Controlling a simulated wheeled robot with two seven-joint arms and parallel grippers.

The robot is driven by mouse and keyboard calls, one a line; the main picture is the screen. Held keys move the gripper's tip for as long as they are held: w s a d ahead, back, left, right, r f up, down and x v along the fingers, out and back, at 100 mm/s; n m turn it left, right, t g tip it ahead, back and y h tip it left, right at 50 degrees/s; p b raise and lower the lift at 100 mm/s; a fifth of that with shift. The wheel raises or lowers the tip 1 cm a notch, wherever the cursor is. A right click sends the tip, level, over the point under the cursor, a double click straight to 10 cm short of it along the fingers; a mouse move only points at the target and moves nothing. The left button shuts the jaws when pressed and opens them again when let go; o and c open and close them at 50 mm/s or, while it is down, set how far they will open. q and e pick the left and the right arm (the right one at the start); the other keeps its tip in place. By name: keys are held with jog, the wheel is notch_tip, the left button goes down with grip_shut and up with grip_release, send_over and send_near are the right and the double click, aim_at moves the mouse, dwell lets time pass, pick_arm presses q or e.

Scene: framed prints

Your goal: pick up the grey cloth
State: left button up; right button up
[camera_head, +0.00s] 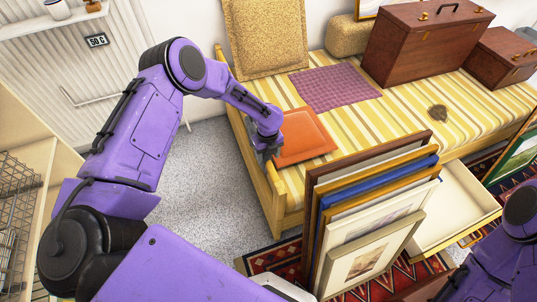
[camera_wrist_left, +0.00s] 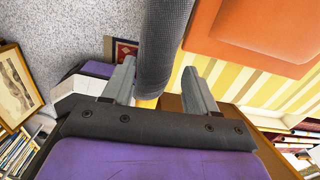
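The grey cloth (camera_wrist_left: 164,45) shows in the left wrist view as a dark grey, woven-looking band coming down from the top edge. Its lower end lies between the two fingers of my left gripper (camera_wrist_left: 158,70). The fingers are apart, with a gap visible on the cloth's right side; I cannot tell whether the left finger touches it. In the head view my left gripper (camera_head: 265,152) is at the bed's wooden side rail, beside the orange cushion. The cloth is hard to tell from the gripper there. My right arm shows at lower right, but its gripper is out of view.
The orange cushion (camera_head: 303,136) lies on the striped bed (camera_head: 405,125) close to my left gripper. Several framed prints (camera_head: 370,215) stand upright in front of the bed, by an open drawer (camera_head: 455,210). Brown cases (camera_head: 420,45) sit at the back. Carpet (camera_head: 205,190) left of the bed is clear.

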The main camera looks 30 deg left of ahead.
pick_arm(q)
jog(key=shift+r, duration=0.15)
jog(key=c, duration=0.7)
jog(key=shift+o, duration=0.3)
jog(key=shift+o, duration=0.8)
jog(key=shift+w+d, duration=0.15)
jog(key=shift+r, duration=0.15)
jog(key=r+p, duration=1)
jog(key=r, duration=0.2)
jog(key=shift+a, duration=0.2)
grip_shut()
jog(key=shift+f, duration=0.25)
